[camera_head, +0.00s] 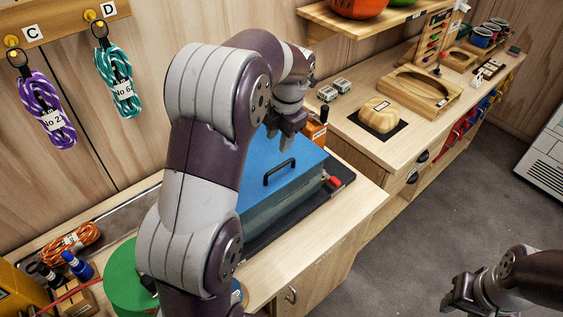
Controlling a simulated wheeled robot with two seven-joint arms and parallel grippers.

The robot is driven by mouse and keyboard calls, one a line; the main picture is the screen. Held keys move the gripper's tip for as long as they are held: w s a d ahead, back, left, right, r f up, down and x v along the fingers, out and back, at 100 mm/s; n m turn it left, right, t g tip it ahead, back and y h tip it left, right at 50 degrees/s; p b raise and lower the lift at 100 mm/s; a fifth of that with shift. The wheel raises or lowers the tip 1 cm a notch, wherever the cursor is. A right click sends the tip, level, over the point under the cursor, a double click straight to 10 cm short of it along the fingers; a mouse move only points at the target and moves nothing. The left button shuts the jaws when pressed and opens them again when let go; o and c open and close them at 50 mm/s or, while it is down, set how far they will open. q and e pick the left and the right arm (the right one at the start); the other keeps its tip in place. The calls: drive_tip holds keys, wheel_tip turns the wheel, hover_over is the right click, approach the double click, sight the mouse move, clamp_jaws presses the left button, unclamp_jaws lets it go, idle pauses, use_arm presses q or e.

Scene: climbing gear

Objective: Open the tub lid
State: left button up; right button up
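The tub (290,198) is a grey-blue box on a dark mat on the wooden bench, in the middle of the head view. Its blue lid (304,154) lies flat on top and looks shut. A black bar handle (280,172) stands on the lid near its front edge. My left gripper (279,138) points down over the far part of the lid, behind the handle. Its fingertips look apart with nothing between them; whether they touch the lid is unclear. My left arm hides the tub's left side. My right gripper (457,302) is low at the right, over the floor, away from the tub.
A red-tipped item (333,182) lies by the tub's right side, and an orange block (315,133) stands behind it. A green disc (128,278) is at lower left. Rope coils (47,110) hang on the wall. A wooden block (380,114) sits on the right counter.

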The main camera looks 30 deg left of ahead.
use_arm(q)
drive_tip(key=b, duration=0.6)
hover_over(277, 167)
drive_tip(key=d, duration=0.2)
wheel_tip(277, 167, down, 8)
drive_tip(key=shift+s+a+f, duration=0.1)
drive_tip(key=shift+s+f, duration=0.05)
drive_tip(key=shift+f, duration=0.05)
drive_tip(key=f+p, duration=0.1)
drive_tip(key=a+f+p, duration=0.1)
drive_tip(key=shift+a+f, duration=0.2)
drive_tip(key=shift+f, duration=0.1)
drive_tip(key=shift+s+a+f, duration=0.1)
drive_tip(key=shift+s+f, duration=0.1)
drive_tip(key=shift+f, duration=0.2)
drive_tip(key=shift+w+d, duration=0.2)
drive_tip(key=shift+w, duration=0.1)
clamp_jaws()
use_arm(e)
drive_tip(key=f, duration=0.3)
drive_tip(key=w+f, duration=0.1)
drive_tip(key=f, duration=0.1)
drive_tip(key=shift+w+d+f, duration=0.1)
drive_tip(key=shift+d+f, duration=0.1)
drive_tip(key=shift+d, duration=0.1)
